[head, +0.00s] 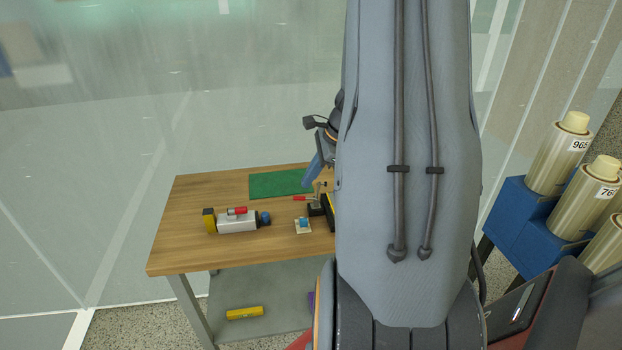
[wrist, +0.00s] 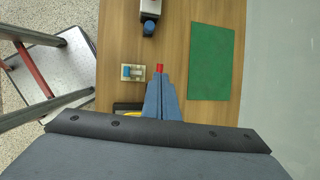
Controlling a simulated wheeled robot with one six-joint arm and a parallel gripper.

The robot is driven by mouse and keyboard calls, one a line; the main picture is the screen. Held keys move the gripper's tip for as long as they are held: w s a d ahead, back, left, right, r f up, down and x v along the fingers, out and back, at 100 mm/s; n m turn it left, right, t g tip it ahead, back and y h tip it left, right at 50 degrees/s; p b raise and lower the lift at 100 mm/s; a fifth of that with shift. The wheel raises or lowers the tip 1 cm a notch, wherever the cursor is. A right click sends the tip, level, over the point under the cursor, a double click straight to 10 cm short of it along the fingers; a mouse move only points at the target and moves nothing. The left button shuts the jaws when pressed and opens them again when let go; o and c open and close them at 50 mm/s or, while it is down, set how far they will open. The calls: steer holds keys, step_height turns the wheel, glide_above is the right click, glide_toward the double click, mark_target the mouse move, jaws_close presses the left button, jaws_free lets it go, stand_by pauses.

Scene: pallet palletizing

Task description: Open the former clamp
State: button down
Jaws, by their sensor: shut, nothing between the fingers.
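The former clamp (head: 315,208) is a small dark fixture with a red handle (head: 299,198) pointing left, at the table's right part in the head view. My arm hides its right side. In the wrist view the red handle tip (wrist: 159,68) shows just beyond my fingertips, and the fingers cover the rest of the clamp. My gripper (wrist: 157,82) has its blue fingers together with nothing between them. In the head view my gripper (head: 308,186) points down, close above the clamp. I cannot tell whether it touches the handle.
A green mat (head: 280,184) lies at the back of the wooden table (head: 185,240). A grey device (head: 238,222) with yellow and red parts is at the left. A small pale plate with a blue knob (head: 303,226) sits in front of the clamp. Large rolls (head: 560,150) stand at the right.

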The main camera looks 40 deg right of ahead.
step_height(320, 180, up, 10)
steer(key=s+b, duration=0.2)
steer(key=shift+s+d+f, duration=0.2)
steer(key=shift+s+d, duration=0.05)
steer(key=shift+s, duration=0.05)
steer(key=s+a+f+n+g+h+b, duration=0.1)
steer(key=s+a+f+n, duration=0.1)
steer(key=a+n, duration=0.6)
steer(key=s+a+f+n+g+h+b, duration=0.1)
steer(key=a+f+n, duration=0.3)
steer(key=a+n, duration=0.4)
steer(key=s+a+f+n+g+b, duration=0.1)
steer(key=s+a+f+n, duration=0.2)
steer(key=a+n, duration=0.5)
steer(key=a+f, duration=0.1)
steer(key=a, duration=0.4)
steer(key=shift+a+n+h, duration=0.25)
steer(key=shift+n+h, duration=0.05)
steer(key=shift+h, duration=0.1)
steer(key=shift+d, duration=0.1)
